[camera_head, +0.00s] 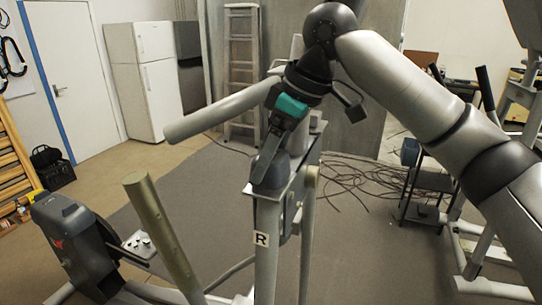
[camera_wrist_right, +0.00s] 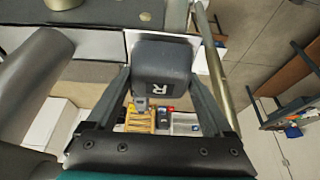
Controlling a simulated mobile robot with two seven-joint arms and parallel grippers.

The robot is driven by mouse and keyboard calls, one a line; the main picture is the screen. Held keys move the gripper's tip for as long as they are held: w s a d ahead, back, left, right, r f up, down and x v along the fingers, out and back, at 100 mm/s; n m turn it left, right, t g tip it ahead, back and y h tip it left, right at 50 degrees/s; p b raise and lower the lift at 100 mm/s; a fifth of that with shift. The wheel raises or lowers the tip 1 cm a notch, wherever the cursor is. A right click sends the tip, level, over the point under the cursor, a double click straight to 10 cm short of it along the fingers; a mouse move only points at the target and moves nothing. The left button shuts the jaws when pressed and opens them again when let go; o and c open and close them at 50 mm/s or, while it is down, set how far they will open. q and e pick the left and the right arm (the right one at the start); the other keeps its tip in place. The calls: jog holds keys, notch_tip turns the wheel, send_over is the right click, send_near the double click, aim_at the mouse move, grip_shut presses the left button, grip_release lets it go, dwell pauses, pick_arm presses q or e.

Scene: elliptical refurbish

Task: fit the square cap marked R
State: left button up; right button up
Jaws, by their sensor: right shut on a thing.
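The dark grey square cap (camera_wrist_right: 163,58) shows between my right gripper's two fingers (camera_wrist_right: 160,80) in the right wrist view, with a white R on its face. In the head view the right gripper (camera_head: 266,160) points down, shut on the cap (camera_head: 271,178). The cap is at the top of a grey upright post (camera_head: 267,272) that carries a white label with an R (camera_head: 261,239). I cannot tell whether the cap is seated on the post or just above it; the join is small and partly hidden. My left gripper is not in view.
A bare metal tube (camera_head: 153,215) and a dark machine housing (camera_head: 75,240) stand at the lower left. A pale padded bar (camera_head: 215,112) crosses behind the gripper. Loose cables (camera_head: 350,178) lie on the floor, with a small dark rack (camera_head: 425,185) to the right.

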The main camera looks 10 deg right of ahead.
jog(key=shift+f, duration=0.6)
dwell(0.5)
jog(key=o, duration=1.2)
jog(key=v, duration=1.5)
jog(key=shift+d, duration=0.1)
